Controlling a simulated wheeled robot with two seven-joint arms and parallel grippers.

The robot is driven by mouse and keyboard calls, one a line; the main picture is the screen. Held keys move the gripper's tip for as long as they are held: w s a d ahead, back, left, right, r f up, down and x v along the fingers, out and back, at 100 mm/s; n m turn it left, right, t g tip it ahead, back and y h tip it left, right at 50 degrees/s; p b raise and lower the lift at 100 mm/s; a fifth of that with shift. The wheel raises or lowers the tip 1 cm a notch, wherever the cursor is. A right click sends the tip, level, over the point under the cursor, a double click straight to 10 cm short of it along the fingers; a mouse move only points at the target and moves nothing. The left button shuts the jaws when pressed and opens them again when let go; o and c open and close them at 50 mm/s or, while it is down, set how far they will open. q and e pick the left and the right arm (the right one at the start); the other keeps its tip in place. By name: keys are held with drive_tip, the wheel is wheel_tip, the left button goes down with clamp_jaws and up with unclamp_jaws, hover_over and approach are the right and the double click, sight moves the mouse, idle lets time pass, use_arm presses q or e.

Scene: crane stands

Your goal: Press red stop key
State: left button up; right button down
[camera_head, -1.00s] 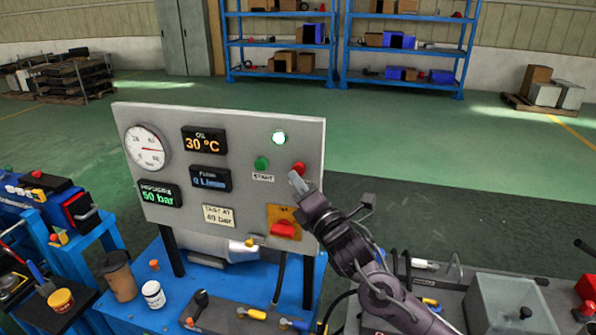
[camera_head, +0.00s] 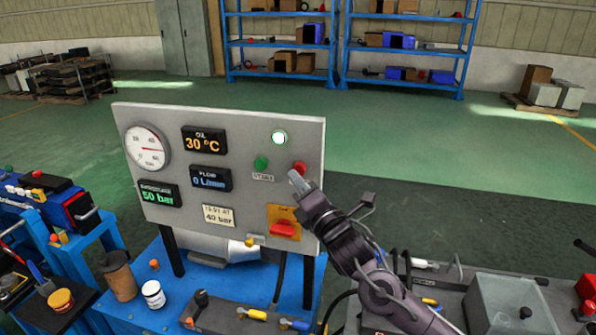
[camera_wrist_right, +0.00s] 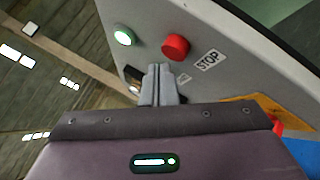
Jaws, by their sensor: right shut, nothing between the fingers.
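The red stop key (camera_head: 299,168) is a round button on the right side of the grey control panel (camera_head: 225,225). In the right wrist view the red key (camera_wrist_right: 176,47) stands out from the panel beside a STOP label (camera_wrist_right: 207,60). My right gripper (camera_head: 294,176) is shut and empty, its tips just below the key in the head view. In the wrist view the closed fingertips (camera_wrist_right: 157,70) are close to the key, and a small gap seems to show; contact cannot be told. My left gripper is not in view.
A green start button (camera_head: 261,163) is left of the red key, with a lit white-green lamp (camera_head: 279,138) above. A red rotary switch (camera_head: 284,229) on a yellow plate is below. Gauges and displays fill the panel's left. A blue bench (camera_head: 215,284) carries a cup and jars.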

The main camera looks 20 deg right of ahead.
drive_tip(key=shift+w+d, duration=0.15)
drive_tip(key=shift+w, duration=0.15)
drive_tip(key=shift+w+d, duration=0.3)
drive_tip(key=shift+w, duration=0.1)
idle(0.7)
drive_tip(key=shift+s, duration=0.1)
drive_tip(key=shift+s+a, duration=0.5)
drive_tip(key=shift+s, duration=0.2)
drive_tip(key=shift+s+a+b, duration=0.3)
drive_tip(key=shift+s+a, duration=0.4)
drive_tip(key=shift+s, duration=0.35)
drive_tip(key=shift+s+a+b, duration=0.25)
drive_tip(key=shift+s+a, duration=0.45)
drive_tip(key=shift+s, duration=0.3)
